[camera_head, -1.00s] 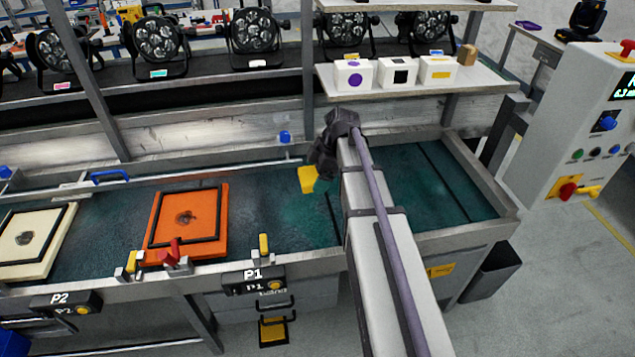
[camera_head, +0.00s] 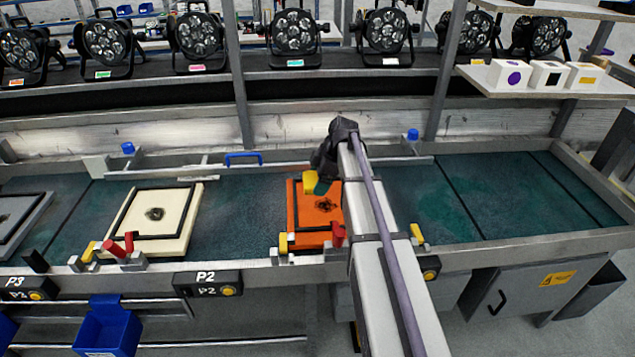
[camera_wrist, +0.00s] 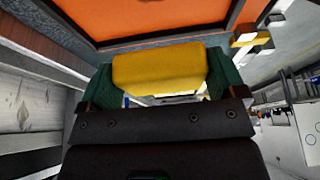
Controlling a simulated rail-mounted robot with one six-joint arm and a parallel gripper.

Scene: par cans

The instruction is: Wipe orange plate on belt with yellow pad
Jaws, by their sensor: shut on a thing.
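The orange plate (camera_head: 305,213) lies on the green belt, with a black frame and a dark smudge (camera_head: 326,204) on its face. My arm covers its right part in the head view. The yellow pad (camera_head: 311,182) is held by my gripper (camera_head: 320,180) over the plate's far part. In the wrist view the yellow pad (camera_wrist: 158,70) sits between the green fingers of my gripper (camera_wrist: 160,85), which is shut on it. The orange plate (camera_wrist: 160,18) shows beyond the pad there. I cannot tell whether the pad touches the plate.
A cream plate (camera_head: 140,228) lies to the left on the belt (camera_head: 245,210). Red and yellow clamps (camera_head: 338,236) stand at the plate's near edge. A blue handle (camera_head: 243,157) is on the far rail. The belt to the right (camera_head: 510,195) is clear.

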